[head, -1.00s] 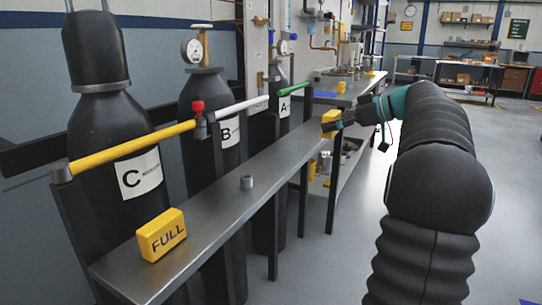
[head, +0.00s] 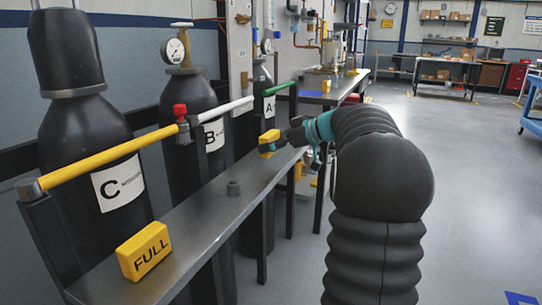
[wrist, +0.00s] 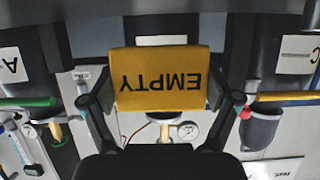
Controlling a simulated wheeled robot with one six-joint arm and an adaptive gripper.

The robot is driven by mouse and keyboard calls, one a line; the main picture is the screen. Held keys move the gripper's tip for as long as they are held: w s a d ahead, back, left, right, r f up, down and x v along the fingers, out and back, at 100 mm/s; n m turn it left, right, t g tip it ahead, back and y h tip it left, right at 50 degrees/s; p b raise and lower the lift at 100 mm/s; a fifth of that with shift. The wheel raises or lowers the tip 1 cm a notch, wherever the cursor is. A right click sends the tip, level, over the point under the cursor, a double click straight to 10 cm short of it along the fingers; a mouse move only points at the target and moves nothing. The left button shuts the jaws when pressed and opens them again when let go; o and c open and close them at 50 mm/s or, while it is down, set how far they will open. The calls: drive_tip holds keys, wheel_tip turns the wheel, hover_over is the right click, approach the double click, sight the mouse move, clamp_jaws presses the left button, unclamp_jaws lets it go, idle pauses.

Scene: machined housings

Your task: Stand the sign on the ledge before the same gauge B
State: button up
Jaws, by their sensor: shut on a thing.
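My gripper (wrist: 162,98) is shut on a yellow sign (wrist: 161,79) that reads EMPTY, upside down in the wrist view. In the head view the sign (head: 268,141) is at the far part of the grey ledge (head: 208,205), right of cylinder B (head: 190,115); I cannot tell whether it touches the ledge. Gauge B (head: 174,50) sits on top of cylinder B. In the wrist view a round gauge (wrist: 188,131) shows below the sign, and the sign covers much of the cylinder behind it.
A yellow FULL sign (head: 145,251) stands on the near ledge, before cylinder C (head: 90,150). Yellow, white and green rails (head: 110,157) run behind the ledge. Open floor lies to the right.

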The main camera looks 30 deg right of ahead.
sight(271, 155)
drive_tip(key=shift+f, duration=2)
drive_tip(key=shift+f, duration=0.2)
drive_tip(key=o, duration=1)
drive_tip(key=shift+o, duration=0.2)
drive_tip(key=shift+r, duration=0.1)
drive_tip(key=shift+r, duration=0.15)
drive_tip(key=v, duration=1.2)
drive_tip(key=shift+b, duration=0.4)
